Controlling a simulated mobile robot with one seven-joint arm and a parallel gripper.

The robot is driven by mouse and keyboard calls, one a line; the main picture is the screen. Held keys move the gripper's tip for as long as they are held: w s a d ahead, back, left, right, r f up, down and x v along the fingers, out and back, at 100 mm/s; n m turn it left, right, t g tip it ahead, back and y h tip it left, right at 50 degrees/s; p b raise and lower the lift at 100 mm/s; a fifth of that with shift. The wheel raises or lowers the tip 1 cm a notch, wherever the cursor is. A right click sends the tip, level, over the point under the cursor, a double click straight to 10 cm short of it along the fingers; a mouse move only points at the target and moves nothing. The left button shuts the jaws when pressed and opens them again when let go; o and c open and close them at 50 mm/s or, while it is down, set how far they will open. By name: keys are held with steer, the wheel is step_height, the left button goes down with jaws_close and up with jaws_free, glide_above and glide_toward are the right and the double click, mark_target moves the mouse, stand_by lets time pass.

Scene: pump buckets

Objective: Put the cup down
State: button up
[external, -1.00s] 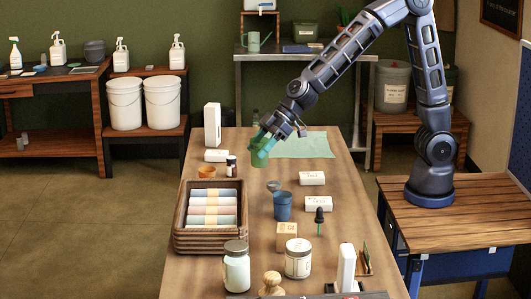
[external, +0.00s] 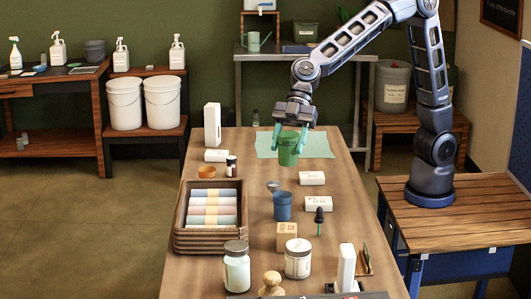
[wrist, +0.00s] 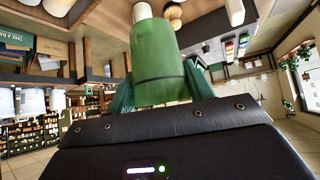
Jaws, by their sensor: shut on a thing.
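The green cup (external: 289,151) is upright in the external view, in front of the near edge of the pale green mat (external: 324,146). My gripper (external: 290,139) points down with its teal fingers on either side of the cup and is shut on it. In the wrist view the cup (wrist: 160,75) fills the upper middle, with the teal fingers partly behind it. I cannot tell whether its base touches the wooden table (external: 334,234).
A blue cup (external: 282,206) and white boxes (external: 311,178) stand nearer on the table. A wicker basket of rolls (external: 207,240) is at left, with an orange bowl (external: 207,172) and small bottle (external: 231,166) behind it. A tall white box (external: 212,125) stands at the back left.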

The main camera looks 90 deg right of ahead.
step_height(320, 180, down, 19)
steer(key=shift+f, duration=0.2)
stand_by(0.4)
steer(key=shift+f, duration=0.15)
steer(key=o, duration=1)
steer(key=shift+c, duration=0.2)
steer(key=shift+r, duration=0.25)
steer(key=s+d+r+m+h, duration=0.1)
steer(key=s+d+r+m, duration=0.1)
steer(key=s+d+r, duration=0.85)
steer(key=s+d+r+m+h, duration=0.1)
steer(key=s+d+r+m, duration=0.35)
steer(key=d, duration=0.85)
steer(key=s+d+r+m+h, duration=0.2)
steer(key=s+d+m+h, duration=0.1)
steer(key=s+d, duration=0.5)
steer(key=s+d+r+m+t+h, duration=0.1)
steer(key=s+d+r+m+h, duration=0.1)
steer(key=s+d, duration=0.7)
steer(key=shift+s+d+m+h, duration=0.3)
steer(key=shift+m+h, duration=0.3)
steer(key=shift+m, duration=0.35)
